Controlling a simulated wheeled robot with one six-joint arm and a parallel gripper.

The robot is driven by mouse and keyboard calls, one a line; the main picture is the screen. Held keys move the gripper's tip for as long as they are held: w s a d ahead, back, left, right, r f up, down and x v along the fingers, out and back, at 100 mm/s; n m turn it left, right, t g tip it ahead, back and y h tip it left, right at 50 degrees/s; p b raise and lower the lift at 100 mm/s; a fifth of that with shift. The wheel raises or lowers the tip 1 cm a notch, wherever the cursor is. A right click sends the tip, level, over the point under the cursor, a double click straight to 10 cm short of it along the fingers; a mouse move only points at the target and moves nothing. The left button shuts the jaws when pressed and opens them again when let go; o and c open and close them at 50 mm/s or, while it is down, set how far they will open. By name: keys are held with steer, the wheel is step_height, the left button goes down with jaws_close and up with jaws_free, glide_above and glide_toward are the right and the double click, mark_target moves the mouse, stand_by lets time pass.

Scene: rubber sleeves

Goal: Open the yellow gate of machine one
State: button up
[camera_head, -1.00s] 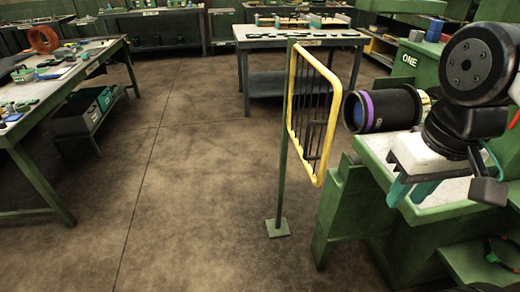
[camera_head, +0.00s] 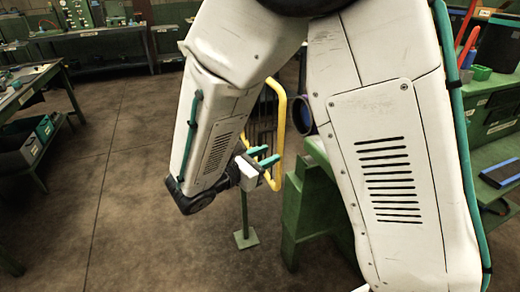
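The yellow gate (camera_head: 280,125) is a tall barred frame with rounded corners. It stands in the middle of the view, partly hidden by my arm. Its green post (camera_head: 244,215) rises from a square floor plate. The green machine (camera_head: 312,205) is right of the gate, and my arm hides most of it. My gripper (camera_head: 268,156) has teal fingers spread apart with nothing seen between them. It points right, beside the lower part of the gate's frame. I cannot tell whether it touches the gate.
My large white arm links cover the centre and right. Benches line the back wall. A green bench (camera_head: 490,115) with tools is at the right. The floor (camera_head: 125,190) left of the gate is clear.

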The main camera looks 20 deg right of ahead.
steer(key=w+a+f+n+t, duration=0.3)
steer(key=a+n+t, duration=0.1)
steer(key=a, duration=0.1)
steer(key=x, duration=0.7)
steer(key=shift+w+d+f, duration=0.1)
steer(key=shift+d+f, duration=0.05)
steer(key=shift+d, duration=0.25)
jaws_close()
